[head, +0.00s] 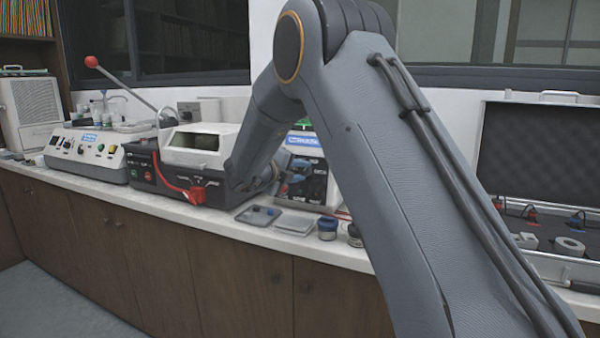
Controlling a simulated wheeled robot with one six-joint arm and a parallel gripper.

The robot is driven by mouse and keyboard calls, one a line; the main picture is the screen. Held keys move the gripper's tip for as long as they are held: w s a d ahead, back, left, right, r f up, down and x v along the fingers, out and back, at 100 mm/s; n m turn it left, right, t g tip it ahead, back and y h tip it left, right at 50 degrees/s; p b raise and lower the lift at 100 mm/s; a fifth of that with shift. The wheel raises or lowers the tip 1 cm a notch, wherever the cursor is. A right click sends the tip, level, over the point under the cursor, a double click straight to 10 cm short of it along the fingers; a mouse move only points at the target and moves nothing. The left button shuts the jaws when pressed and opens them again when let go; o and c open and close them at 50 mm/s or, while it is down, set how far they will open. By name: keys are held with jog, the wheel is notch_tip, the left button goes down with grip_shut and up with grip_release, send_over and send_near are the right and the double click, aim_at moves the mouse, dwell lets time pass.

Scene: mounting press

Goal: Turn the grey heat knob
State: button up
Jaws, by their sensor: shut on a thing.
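My arm reaches across the counter, and my gripper (284,182) is small and partly hidden behind its own wrist in the head view. It is at the dark front panel of a white unit (308,146) with a blue label. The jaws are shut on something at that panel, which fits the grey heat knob. The knob itself is covered by the jaws and too small to make out, so its turn angle cannot be read.
A black press unit (150,172) with a red handle stands left of my wrist. Farther left is a white control box (85,150). Shallow trays (296,222) and a small jar (327,228) lie near the counter's front edge. An open case (545,150) stands at right.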

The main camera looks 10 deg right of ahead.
jog(key=o, duration=1.1)
jog(key=shift+a, duration=0.2)
jog(key=shift+c, duration=0.2)
jog(key=shift+d, duration=0.15)
jog(key=v, duration=0.7)
jog(key=shift+s+a+b, duration=0.25)
jog(key=shift+a+b, duration=0.05)
jog(key=shift+b, duration=0.05)
jog(key=shift+r, duration=0.15)
